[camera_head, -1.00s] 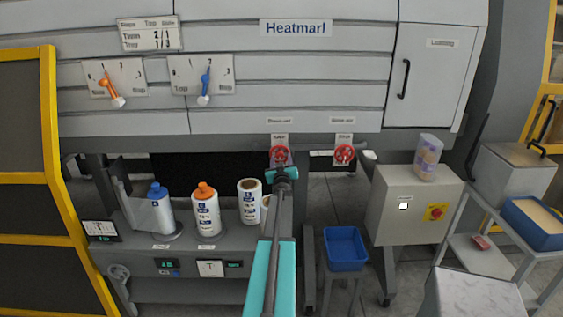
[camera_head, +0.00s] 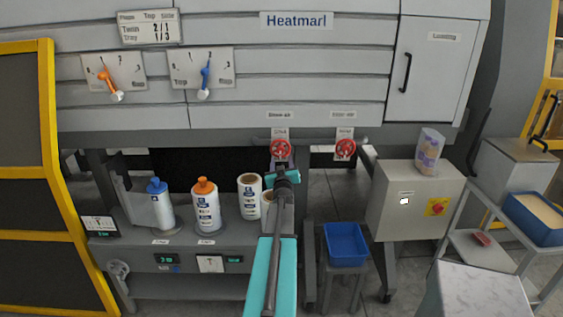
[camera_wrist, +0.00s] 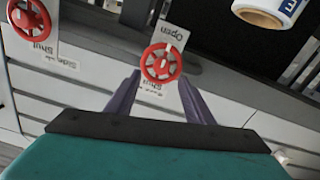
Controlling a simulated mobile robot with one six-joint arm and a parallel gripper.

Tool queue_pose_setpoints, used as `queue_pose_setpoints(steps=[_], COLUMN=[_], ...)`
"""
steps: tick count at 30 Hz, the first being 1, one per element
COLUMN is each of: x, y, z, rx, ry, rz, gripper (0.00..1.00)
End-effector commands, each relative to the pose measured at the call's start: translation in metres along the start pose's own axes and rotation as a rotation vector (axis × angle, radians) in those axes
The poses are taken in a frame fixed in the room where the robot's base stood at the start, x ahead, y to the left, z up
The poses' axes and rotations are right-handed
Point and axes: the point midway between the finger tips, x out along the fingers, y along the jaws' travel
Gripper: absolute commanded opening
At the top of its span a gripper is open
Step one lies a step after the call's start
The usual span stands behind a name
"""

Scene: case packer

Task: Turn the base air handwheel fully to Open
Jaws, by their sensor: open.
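Two red handwheels sit side by side under the machine's grey front. The left handwheel (camera_head: 281,149) is just above my gripper (camera_head: 284,172) in the head view. In the wrist view this wheel (camera_wrist: 161,63) is near the middle, ahead of and between the purple fingers of my open gripper (camera_wrist: 159,78). Its card reads "Open" at one end and "Shut" at the other. I see no contact with the wheel. The right handwheel (camera_head: 345,149) is also at the upper left of the wrist view (camera_wrist: 29,20). The small name labels above the wheels are too blurred to read surely.
An orange lever (camera_head: 107,80) and a blue lever (camera_head: 205,78) are on the front panel. Bottles and a roll (camera_head: 249,196) stand on the shelf left of my arm. A blue bin (camera_head: 345,244) and a grey box (camera_head: 415,205) are to the right.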

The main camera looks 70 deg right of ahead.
Motion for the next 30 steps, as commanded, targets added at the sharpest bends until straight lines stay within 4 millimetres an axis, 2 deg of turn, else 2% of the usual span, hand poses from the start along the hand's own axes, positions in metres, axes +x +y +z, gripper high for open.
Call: queue_pose_setpoints(steps=[18,30], x=[-0.055,-0.067], y=[0.002,0.003], z=[0.0,0.0], rx=[0.001,0.001], ry=[0.001,0.001], rz=[0.001,0.001], gripper=[0.48,0.48])
